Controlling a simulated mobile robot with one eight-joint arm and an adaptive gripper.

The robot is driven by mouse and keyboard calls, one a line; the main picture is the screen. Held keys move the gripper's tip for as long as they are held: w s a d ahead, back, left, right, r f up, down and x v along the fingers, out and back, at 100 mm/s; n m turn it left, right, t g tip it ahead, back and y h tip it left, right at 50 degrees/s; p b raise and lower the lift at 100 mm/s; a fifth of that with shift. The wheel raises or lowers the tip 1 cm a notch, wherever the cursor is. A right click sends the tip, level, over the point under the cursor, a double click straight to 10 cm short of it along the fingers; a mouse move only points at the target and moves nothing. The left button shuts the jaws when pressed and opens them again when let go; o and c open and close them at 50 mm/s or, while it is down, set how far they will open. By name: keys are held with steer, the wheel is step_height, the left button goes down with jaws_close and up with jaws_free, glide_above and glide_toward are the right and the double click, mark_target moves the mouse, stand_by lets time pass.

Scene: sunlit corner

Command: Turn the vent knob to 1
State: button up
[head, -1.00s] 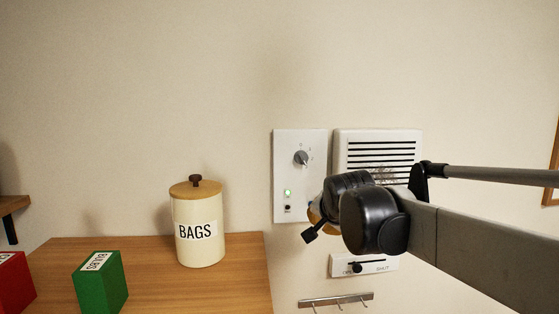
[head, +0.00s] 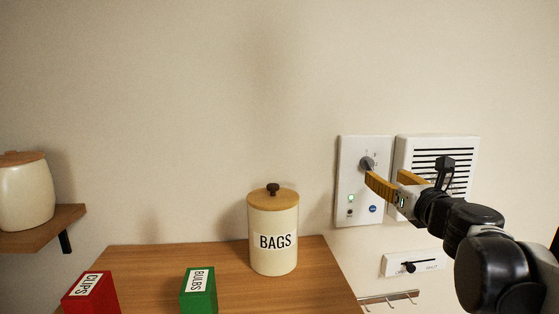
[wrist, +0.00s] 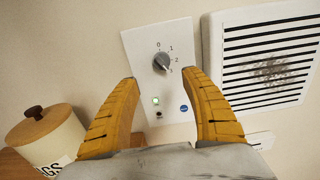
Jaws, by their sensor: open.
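The vent knob (head: 366,163) is a small grey dial on a white wall panel (head: 347,190). In the wrist view the knob (wrist: 161,62) has the marks 0, 1, 2 and 3 around its upper and right side. Its pointer seems to face the lower right, near 3. My gripper (head: 386,178) is in front of the panel, its yellow fingers apart and empty. In the wrist view my gripper (wrist: 162,77) has a finger to each side, below the knob, and nothing between them touches it. The head view partly hides the panel behind the fingers.
A lit green light (wrist: 156,100) and a blue button (wrist: 184,108) sit below the knob. A slatted vent (head: 437,150) is right of the panel, a slider plate (head: 425,262) below. A BAGS canister (head: 273,235) and two boxes stand on the wooden counter (head: 140,258).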

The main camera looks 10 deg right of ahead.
mark_target(371, 167)
steer(key=w, duration=0.3)
steer(key=w+p, duration=0.1)
steer(key=w, duration=0.3)
steer(key=w+p, duration=0.1)
steer(key=w, duration=0.2)
steer(key=shift+w+d, duration=0.25)
jaws_close()
